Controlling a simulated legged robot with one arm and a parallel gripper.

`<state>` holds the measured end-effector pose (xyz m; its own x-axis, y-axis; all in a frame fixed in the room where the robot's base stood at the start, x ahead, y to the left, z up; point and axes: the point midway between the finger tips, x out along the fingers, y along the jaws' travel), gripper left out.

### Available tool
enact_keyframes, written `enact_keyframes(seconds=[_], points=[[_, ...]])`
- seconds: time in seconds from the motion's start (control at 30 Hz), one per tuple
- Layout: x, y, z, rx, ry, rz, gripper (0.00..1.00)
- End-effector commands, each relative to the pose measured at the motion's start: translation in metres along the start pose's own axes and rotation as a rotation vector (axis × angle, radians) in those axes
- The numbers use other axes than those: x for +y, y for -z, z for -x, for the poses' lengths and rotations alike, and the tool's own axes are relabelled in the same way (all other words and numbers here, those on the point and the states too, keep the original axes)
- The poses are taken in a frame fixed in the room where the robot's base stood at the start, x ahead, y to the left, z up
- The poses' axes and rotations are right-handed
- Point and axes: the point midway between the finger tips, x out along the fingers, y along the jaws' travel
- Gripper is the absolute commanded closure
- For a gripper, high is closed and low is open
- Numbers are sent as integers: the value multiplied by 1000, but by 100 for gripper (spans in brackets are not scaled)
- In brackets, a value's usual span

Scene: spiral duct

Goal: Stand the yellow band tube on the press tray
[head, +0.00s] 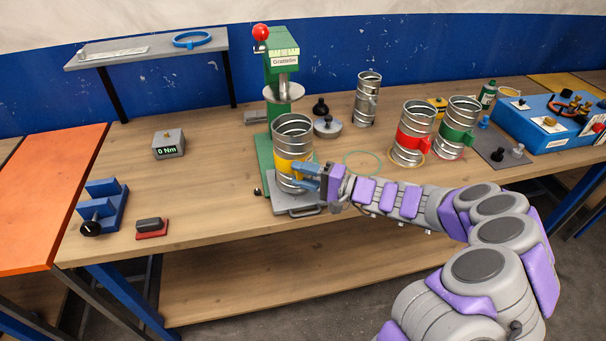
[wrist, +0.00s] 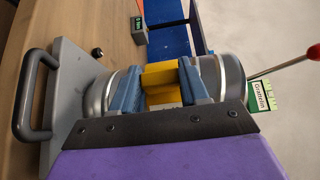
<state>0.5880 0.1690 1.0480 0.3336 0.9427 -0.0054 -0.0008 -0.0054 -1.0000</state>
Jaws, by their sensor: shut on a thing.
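The yellow band tube (head: 291,147) is a silver spiral duct with a yellow band and a yellow tab. It is upright over the press tray (head: 296,204), a grey plate with a handle at the base of the green press (head: 283,60). My gripper (head: 306,177) is shut on the yellow tab (wrist: 161,76) from the right side. In the wrist view the tube's lower end (wrist: 98,92) is at the tray (wrist: 66,90); I cannot tell whether it bears fully on it. The tube's far side is hidden.
A red band tube (head: 411,138), a green band tube (head: 459,125) and a plain tube (head: 367,99) stand to the right. A torque display (head: 168,145) and a blue clamp (head: 103,207) are on the left. The bench between display and press is clear.

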Motion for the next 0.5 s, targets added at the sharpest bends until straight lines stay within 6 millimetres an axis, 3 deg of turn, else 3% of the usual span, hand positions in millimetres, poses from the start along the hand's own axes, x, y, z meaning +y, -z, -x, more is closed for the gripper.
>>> enact_keyframes(seconds=[0.5], points=[[-21, 0, 0, 1, 3, 2, 99]])
